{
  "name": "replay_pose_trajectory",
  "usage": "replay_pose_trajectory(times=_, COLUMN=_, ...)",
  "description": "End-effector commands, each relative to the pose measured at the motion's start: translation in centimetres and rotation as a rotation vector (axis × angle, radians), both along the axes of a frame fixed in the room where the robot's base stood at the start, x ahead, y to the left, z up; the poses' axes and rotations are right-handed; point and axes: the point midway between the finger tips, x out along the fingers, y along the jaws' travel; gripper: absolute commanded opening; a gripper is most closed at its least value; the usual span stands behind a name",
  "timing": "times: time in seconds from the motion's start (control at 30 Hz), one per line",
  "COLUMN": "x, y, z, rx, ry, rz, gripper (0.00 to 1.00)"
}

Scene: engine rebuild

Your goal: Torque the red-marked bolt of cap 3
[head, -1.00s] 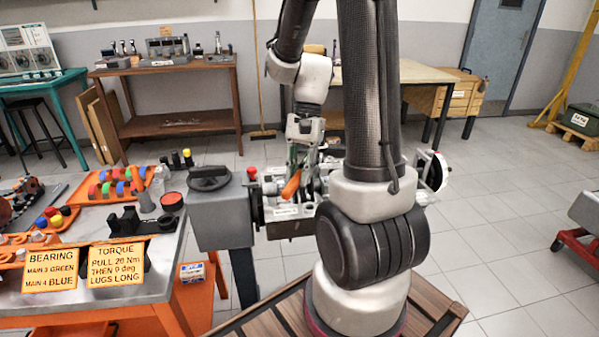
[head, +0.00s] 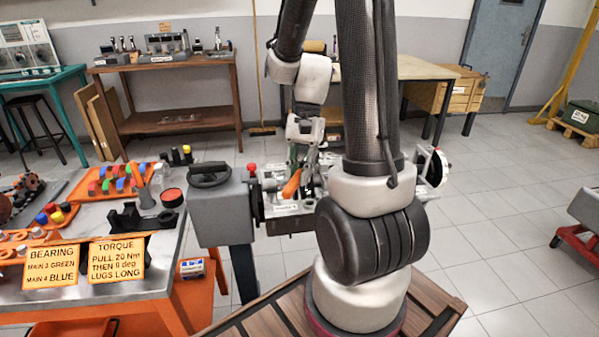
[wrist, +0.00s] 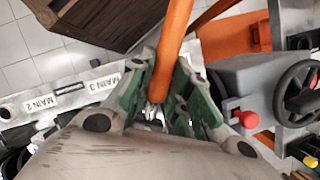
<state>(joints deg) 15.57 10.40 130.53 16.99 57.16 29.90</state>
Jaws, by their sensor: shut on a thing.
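My gripper (wrist: 160,92) is shut on the orange-handled wrench (wrist: 173,40), with its green pads on either side of it. The handle (head: 291,185) also shows in the head view, tilted, in front of the engine block (head: 288,208). My gripper (head: 302,158) is above the block there. In the wrist view a white rail carries the labels MAIN 3 (wrist: 103,83) and MAIN 2 (wrist: 40,103), left of my gripper. The wrench's working end, the cap 3 bolts and any red mark are hidden behind my gripper or too small to tell.
A grey stand with a handwheel (head: 210,174) and red knob is left of the block. The steel bench (head: 172,272) at the left holds coloured bearing shells and two orange signs, BEARING (head: 51,268) and TORQUE (head: 117,261). A wooden pallet (head: 265,318) lies below.

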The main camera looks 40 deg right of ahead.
Motion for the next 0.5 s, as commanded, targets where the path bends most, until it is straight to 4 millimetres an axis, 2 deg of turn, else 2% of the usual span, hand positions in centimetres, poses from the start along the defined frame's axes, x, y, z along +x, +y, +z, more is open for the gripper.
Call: replay_pose_trajectory(times=0.5, x=0.75, y=0.38, z=0.03, rx=-0.001, ry=-0.001, rz=-0.048, gripper=0.0)
